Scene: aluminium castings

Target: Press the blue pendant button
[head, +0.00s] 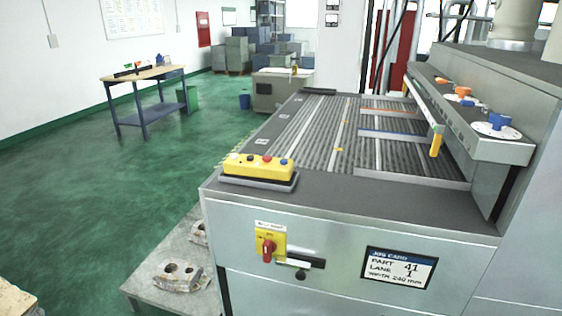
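A yellow pendant (258,168) lies in a dark tray on the near left corner of the grey machine's top. A row of small coloured buttons runs along its upper face. The buttons are small, and whether any is pressed cannot be told. Neither of my grippers shows in the head view.
The grey machine has a ribbed conveyor bed (350,135), a red rotary switch (268,250) and a job card (399,268) on its front. Blue and orange knobs sit on the right ledge. A low plate with castings (177,275) stands at lower left. Green floor (90,200) is open at left.

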